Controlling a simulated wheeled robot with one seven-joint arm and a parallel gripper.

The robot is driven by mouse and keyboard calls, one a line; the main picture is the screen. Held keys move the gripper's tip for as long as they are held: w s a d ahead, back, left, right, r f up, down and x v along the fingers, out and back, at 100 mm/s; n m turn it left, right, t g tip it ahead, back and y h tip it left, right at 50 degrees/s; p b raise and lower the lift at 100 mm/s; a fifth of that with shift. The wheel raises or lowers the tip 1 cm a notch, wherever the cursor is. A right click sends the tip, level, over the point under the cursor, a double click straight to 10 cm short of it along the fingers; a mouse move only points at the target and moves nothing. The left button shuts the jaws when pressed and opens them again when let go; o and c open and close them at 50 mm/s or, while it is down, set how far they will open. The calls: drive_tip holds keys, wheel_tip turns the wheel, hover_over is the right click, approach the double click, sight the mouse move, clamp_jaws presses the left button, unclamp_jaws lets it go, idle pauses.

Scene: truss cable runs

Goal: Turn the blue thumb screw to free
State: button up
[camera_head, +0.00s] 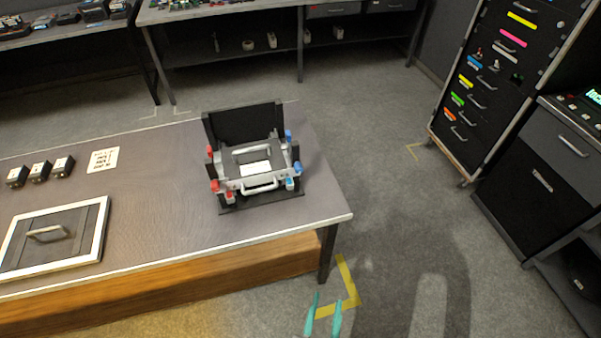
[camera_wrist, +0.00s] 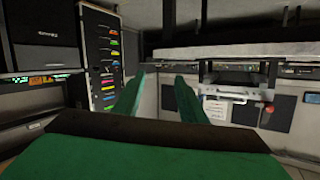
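A dark fixture with a grey metal frame (camera_head: 232,172) and an upright black back panel (camera_head: 243,124) stands near the right end of the table. Blue thumb screws sit on its right side, one at the back (camera_head: 288,135), one midway (camera_head: 296,167) and one at the front (camera_head: 290,184). Red screws (camera_head: 215,186) sit on its left side. The screws are too small to read their turn. My gripper (camera_head: 324,312) is low in the head view, off the table's front right, far from the fixture. Its teal fingers stand apart and empty, also in the wrist view (camera_wrist: 157,95).
The table (camera_head: 165,170) also bears a framed panel with a handle (camera_head: 85,255), small black blocks (camera_head: 40,172) and a printed card (camera_head: 103,160). A drawer cabinet (camera_head: 495,75) stands at right. Floor right of the table is clear.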

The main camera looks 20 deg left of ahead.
drive_tip(key=w+a+r+n+y, duration=0.1)
drive_tip(key=w+a+y, duration=0.1)
drive_tip(key=w, duration=0.4)
drive_tip(key=w+a+r+y, duration=0.1)
drive_tip(key=w+a, duration=0.2)
drive_tip(key=w, duration=0.3)
drive_tip(key=n+y, duration=0.4)
drive_tip(key=y, duration=0.2)
approach(299, 172)
drive_tip(key=x, duration=0.9)
drive_tip(key=shift+w, duration=0.15)
drive_tip(key=shift+c, duration=0.7)
clamp_jaws()
